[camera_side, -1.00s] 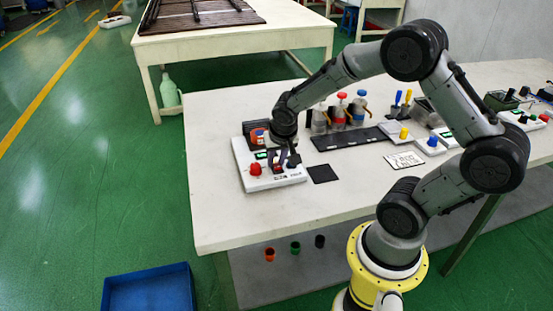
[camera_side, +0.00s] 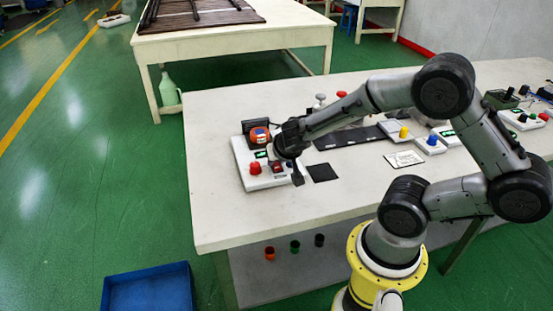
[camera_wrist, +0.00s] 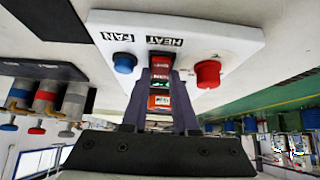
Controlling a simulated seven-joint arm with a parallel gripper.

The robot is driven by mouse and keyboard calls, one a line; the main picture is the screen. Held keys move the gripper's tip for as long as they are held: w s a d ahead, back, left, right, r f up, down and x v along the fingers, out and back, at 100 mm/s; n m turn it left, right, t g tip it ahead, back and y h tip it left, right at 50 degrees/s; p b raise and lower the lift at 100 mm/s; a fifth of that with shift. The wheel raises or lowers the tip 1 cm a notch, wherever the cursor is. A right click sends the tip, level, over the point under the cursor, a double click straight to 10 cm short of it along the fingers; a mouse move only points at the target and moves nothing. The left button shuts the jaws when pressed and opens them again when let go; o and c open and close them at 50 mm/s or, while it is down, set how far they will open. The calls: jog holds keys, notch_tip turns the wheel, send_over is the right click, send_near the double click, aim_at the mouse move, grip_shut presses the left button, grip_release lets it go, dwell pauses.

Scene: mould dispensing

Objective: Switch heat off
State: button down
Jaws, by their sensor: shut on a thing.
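The white control panel (camera_side: 250,182) lies on the near left of the table. In the wrist view the panel (camera_wrist: 225,45) carries FAN and HEAT labels, a blue knob (camera_wrist: 123,62), a red knob (camera_wrist: 208,73) and, between them, a red heat switch (camera_wrist: 160,61) beside the HEAT label (camera_wrist: 165,41). My gripper (camera_wrist: 160,75) has its two dark fingers on either side of the heat switch, closed on it as far as I can see. In the side view my gripper (camera_side: 286,168) is tilted low over the panel and hides part of it, including the blue knob.
Bottles stand beyond, partly behind my arm. The table's front left is clear.

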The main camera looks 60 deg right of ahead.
jog(key=shift+s+f+t+h, duration=0.1)
jog(key=shift+s+t+h, duration=0.1)
jog(key=shift+t+h, duration=0.15)
dwell(0.4)
jog(key=c, duration=1)
grip_release()
jog(key=shift+a, duration=0.1)
jog(key=shift+o, duration=0.2)
jog(key=v, duration=1.4)
jog(key=shift+f, duration=0.1)
